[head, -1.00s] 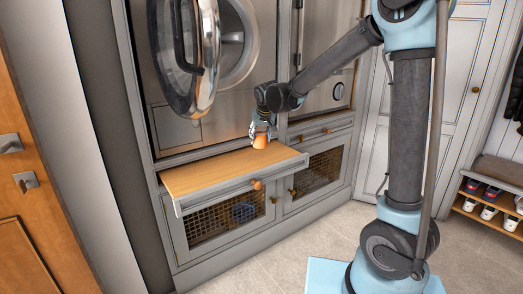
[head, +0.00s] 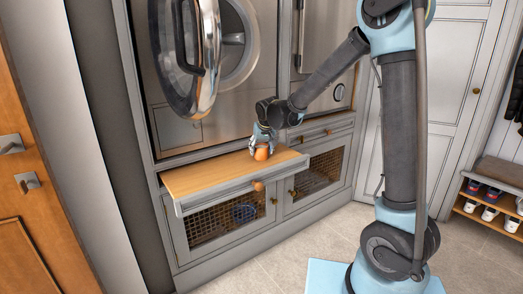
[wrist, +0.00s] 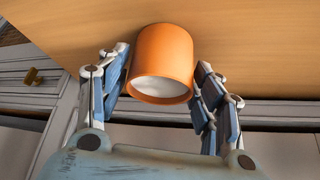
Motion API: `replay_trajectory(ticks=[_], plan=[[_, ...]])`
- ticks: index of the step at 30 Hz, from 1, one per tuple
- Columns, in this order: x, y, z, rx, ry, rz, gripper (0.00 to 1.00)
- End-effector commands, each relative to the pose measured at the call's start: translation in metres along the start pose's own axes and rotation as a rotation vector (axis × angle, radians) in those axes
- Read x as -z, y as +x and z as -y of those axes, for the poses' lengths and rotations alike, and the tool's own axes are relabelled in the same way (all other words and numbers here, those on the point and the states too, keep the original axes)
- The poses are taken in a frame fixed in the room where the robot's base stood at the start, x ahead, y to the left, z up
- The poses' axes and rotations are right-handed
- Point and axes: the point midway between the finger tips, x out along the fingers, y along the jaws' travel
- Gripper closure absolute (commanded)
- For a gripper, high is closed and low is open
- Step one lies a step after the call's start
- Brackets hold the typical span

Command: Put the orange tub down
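The orange tub (head: 262,153) is on the wooden pull-out shelf (head: 205,177), near its right end and below the washer door. In the wrist view the tub (wrist: 163,62) stands between my two fingers, with its pale inside showing at the rim. The tub's far side is hidden.
The round washer door (head: 186,60) hangs open above the shelf's left part. An orange knob (head: 258,186) sits on the shelf front. Mesh-fronted cabinets (head: 228,218) lie below. The shelf's left part is bare. A shoe rack (head: 490,205) stands at the right.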

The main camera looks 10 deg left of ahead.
Motion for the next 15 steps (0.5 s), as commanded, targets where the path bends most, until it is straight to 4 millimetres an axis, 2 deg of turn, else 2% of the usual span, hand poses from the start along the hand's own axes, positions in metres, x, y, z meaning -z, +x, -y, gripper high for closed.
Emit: replay_trajectory(ticks=[10,15], plan=[[0.0002,-0.0007,0.0002,0.000,0.000,0.000,0.31],[0.0008,-0.0089,0.0004,0.000,-0.001,0.000,0.31]])
